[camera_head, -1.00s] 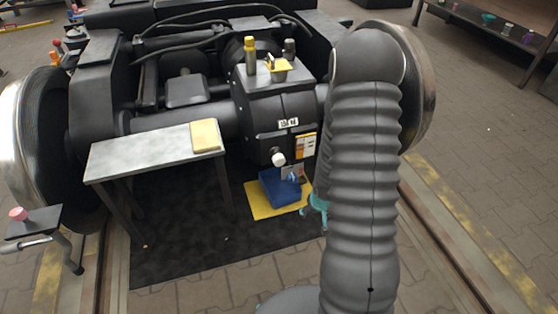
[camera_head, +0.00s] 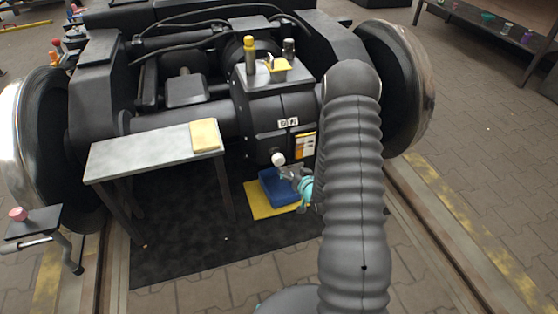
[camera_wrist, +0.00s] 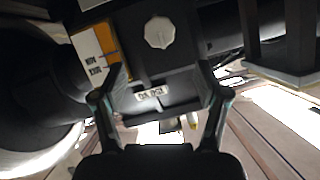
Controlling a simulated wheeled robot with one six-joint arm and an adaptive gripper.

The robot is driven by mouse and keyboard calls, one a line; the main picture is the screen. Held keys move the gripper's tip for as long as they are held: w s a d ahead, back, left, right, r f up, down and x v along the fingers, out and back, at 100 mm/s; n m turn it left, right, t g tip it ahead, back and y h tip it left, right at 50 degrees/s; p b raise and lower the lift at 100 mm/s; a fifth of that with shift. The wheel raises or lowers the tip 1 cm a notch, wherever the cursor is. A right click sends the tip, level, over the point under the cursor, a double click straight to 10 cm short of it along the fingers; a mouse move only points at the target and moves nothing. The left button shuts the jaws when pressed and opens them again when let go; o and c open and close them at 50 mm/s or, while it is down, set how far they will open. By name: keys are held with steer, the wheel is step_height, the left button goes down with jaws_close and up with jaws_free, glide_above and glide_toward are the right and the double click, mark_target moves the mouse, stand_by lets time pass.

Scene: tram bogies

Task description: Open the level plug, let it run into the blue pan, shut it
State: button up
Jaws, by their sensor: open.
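The level plug is a white knob (camera_head: 278,159) low on the front of the dark gearbox (camera_head: 281,108). In the wrist view the knob (camera_wrist: 159,32) is a white lobed disc, seated in the housing, above and between the fingertips. The blue pan (camera_head: 277,186) stands on a yellow mat below the knob; my gripper partly covers its right side. My gripper (camera_head: 294,173) is just below and right of the knob, over the pan, apart from the knob. In the wrist view my gripper (camera_wrist: 161,82) has its two fingers spread wide with nothing between them.
A yellow mat (camera_head: 257,207) lies under the pan. A grey bench (camera_head: 140,153) with a yellow cloth (camera_head: 205,135) stands at left. A yellow-topped bottle (camera_head: 250,56) and a yellow tray (camera_head: 278,69) sit on the gearbox. Wheels flank both sides.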

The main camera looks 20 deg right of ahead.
mark_target(280, 161)
steer(key=x, duration=1.2)
steer(key=c, duration=1.2)
steer(key=shift+o, duration=0.2)
steer(key=shift+f, duration=0.1)
